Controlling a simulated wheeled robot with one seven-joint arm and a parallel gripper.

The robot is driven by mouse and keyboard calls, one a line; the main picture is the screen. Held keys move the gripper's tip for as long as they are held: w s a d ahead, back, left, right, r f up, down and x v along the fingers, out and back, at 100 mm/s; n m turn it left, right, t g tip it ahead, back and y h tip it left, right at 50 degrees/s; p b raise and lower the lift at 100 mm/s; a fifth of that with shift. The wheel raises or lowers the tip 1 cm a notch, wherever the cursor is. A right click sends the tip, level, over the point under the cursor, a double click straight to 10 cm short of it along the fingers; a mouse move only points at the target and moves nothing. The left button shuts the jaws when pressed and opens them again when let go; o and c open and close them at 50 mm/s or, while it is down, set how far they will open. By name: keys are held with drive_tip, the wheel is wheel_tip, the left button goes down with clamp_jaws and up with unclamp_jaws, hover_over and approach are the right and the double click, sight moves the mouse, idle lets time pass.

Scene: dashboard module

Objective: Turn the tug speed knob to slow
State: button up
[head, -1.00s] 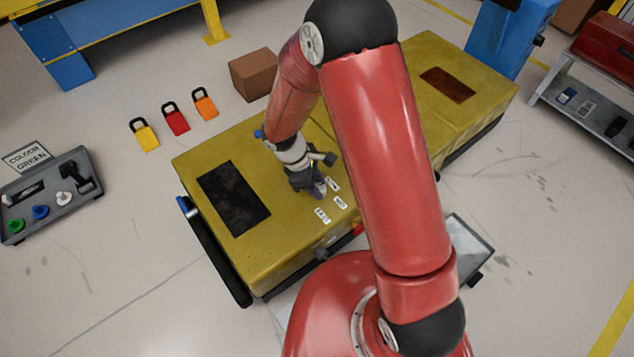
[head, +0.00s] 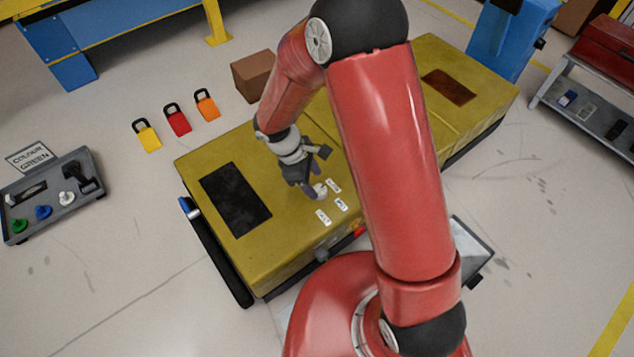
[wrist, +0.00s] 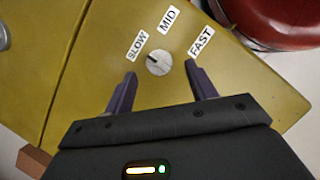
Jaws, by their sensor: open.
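The speed knob (wrist: 158,64) is a small round pale disc on the yellow tug (wrist: 105,40). Its dark pointer mark lies on the upper-left side, towards the SLOW label (wrist: 137,45). The MID label (wrist: 168,18) is above it and the FAST label (wrist: 201,41) to its right. My gripper (wrist: 160,72) is open, with one purple finger to the lower left of the knob and one to the right, both clear of it. In the head view, my gripper (head: 312,192) is over the tug's top, close beside the pale knob (head: 321,188).
A dark panel (head: 236,199) is set in the tug's top, left of my gripper. Coloured padlock-shaped tags (head: 177,120) and a brown box (head: 252,76) are on the floor behind. A grey tray (head: 50,195) stands at left. My red arm hides part of the tug.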

drive_tip(key=shift+v, duration=2.1)
drive_tip(key=s+d+r+m+t+y+p, duration=0.15)
drive_tip(key=d+r+m, duration=0.3)
drive_tip(key=r, duration=0.55)
drive_tip(key=s+d+r+m+t+y+p, duration=0.15)
drive_tip(key=d+r+m, duration=0.3)
drive_tip(key=r, duration=0.45)
drive_tip(key=s+d+r+m+t+p, duration=0.1)
drive_tip(key=s+d+r+m, duration=0.2)
drive_tip(key=s+r, duration=0.2)
drive_tip(key=s+d+r+m+t+y+p, duration=0.1)
drive_tip(key=s+d+r+m+t, duration=0.1)
drive_tip(key=s+r, duration=0.4)
drive_tip(key=shift+d+r+m+p, duration=0.15)
drive_tip(key=shift+d+m+p, duration=0.25)
drive_tip(key=shift+d+m, duration=0.5)
drive_tip(key=shift+s+a, duration=0.15)
